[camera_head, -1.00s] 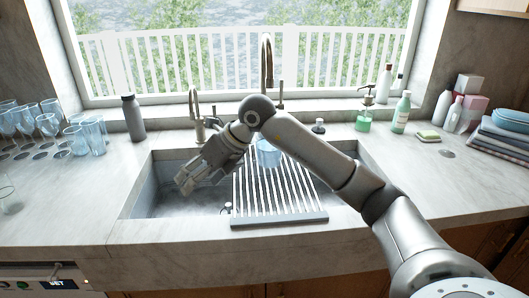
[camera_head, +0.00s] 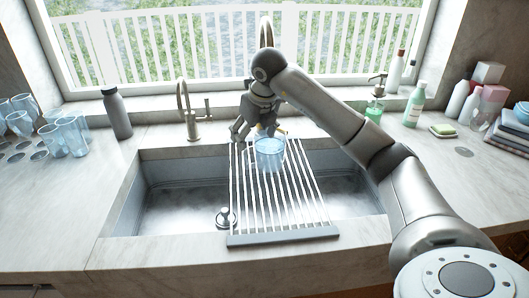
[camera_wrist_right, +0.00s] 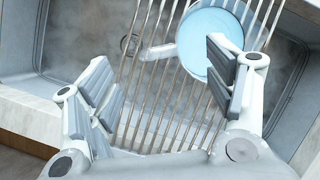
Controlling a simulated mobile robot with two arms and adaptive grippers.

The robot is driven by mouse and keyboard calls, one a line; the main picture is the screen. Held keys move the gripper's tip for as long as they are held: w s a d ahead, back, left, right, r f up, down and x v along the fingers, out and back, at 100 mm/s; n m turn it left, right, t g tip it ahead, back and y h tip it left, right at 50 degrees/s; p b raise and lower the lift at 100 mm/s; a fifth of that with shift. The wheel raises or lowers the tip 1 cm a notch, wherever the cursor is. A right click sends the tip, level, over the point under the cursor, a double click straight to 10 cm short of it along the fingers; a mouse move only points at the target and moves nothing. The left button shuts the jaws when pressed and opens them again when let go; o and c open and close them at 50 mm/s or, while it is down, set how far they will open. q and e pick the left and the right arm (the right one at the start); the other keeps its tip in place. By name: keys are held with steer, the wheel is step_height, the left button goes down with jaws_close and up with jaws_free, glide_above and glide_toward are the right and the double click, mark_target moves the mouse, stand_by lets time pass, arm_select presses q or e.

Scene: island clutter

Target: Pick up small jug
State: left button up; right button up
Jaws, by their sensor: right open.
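The small jug (camera_head: 269,156) is light blue and see-through. It stands on the slatted drying rack (camera_head: 283,231) over the sink. In the right wrist view the jug (camera_wrist_right: 205,40) shows from above as a round blue shape, with a clear handle pointing left. My right gripper (camera_head: 257,132) is just behind and above the jug in the head view. Its fingers are apart with nothing between them. In the wrist view the right gripper (camera_wrist_right: 158,92) has its right finger overlapping the jug's lower edge; whether they touch cannot be told. My left gripper is not in view.
A tap (camera_head: 190,115) stands behind the sink (camera_head: 165,205). A grey bottle (camera_head: 117,112) and several blue glasses (camera_head: 70,137) are at the left. Green soap bottles (camera_head: 413,104), a sponge (camera_head: 443,130) and folded cloths (camera_head: 510,130) are at the right. The front counter is clear.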

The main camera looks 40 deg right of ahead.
mark_target(251, 148)
steer(key=x, duration=0.2)
steer(key=p+x, duration=0.1)
steer(key=x, duration=0.3)
steer(key=shift+s+a+f+p, duration=0.15)
steer(key=shift+s+f+p, duration=0.1)
steer(key=shift+f+p, duration=0.2)
steer(key=shift+w+f, duration=0.2)
steer(key=shift+f, duration=0.1)
steer(key=shift+c, duration=0.5)
steer(key=shift+s, duration=0.1)
steer(key=c, duration=1.5)
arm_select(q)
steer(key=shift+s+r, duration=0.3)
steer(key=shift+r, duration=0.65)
arm_select(e)
steer(key=shift+o, duration=0.2)
steer(key=shift+r, duration=0.15)
